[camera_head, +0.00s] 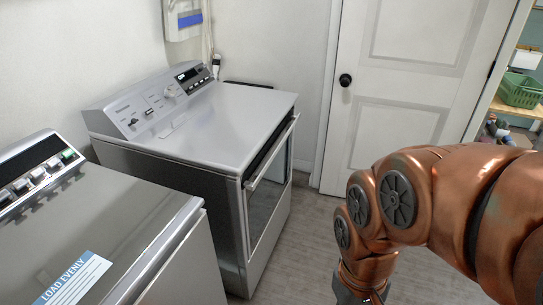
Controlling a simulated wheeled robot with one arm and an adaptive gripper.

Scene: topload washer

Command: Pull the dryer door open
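The dryer (165,175) is the grey machine in the middle, with a control panel and dial along its back. Its door (266,200) is on the front right face, with a dark window and a light bar handle (268,155) along the upper edge. A dark gap shows above the door, and I cannot tell whether the door is fully closed. My copper-coloured arm comes in from the right, in front of and apart from the dryer. Only the top of my gripper's mount shows at the bottom edge; its fingers are out of frame.
A topload washer (130,225) with a "LOAD EVENLY" label stands at the lower left. A white room door (415,70) with a black knob is behind. Grey floor (310,235) lies open between the dryer and my arm. A green basket (519,90) sits at far right.

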